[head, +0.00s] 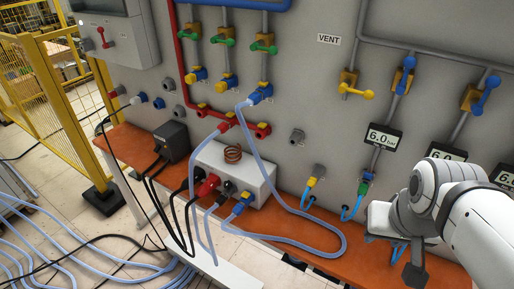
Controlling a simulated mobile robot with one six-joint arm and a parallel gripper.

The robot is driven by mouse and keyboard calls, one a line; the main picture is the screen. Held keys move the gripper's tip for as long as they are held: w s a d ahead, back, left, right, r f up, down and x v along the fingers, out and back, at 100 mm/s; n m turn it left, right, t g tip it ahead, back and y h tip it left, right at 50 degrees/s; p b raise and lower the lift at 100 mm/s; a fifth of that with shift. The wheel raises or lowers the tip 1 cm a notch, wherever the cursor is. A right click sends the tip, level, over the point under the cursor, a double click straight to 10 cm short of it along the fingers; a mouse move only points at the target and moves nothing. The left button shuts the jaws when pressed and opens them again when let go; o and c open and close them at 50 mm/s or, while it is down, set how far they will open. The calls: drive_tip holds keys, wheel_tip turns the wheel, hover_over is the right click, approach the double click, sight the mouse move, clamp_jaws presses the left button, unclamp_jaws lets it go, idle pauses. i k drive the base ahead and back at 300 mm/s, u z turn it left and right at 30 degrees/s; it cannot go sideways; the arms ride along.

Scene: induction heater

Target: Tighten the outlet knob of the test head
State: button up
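I cannot pick out the test head or its outlet knob with certainty. Two small fittings with blue hoses stand at the wall's foot: one grey and yellow (316,176), one green (363,188). My white and grey arm fills the lower right, and my gripper (399,246) is over the right part of the orange bench (130,142). It is seen from behind, close to the right of the green fitting. A dark finger-like part points down. The arm hides what lies beneath and behind it, and whether the gripper is open or holds anything does not show.
A white box (262,187) with a copper coil (233,153) and several plugged cables stands mid-bench. A translucent hose (343,240) loops across the bench. Valves and pipes line the grey wall, with a display (384,137) reading 6.0 bar. Hoses cover the floor at left.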

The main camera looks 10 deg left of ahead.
sight(227, 185)
drive_tip(key=z, duration=0.95)
drive_tip(key=k, duration=1.1)
drive_tip(key=u, duration=1.5)
drive_tip(key=i, duration=1)
drive_tip(key=u, duration=0.05)
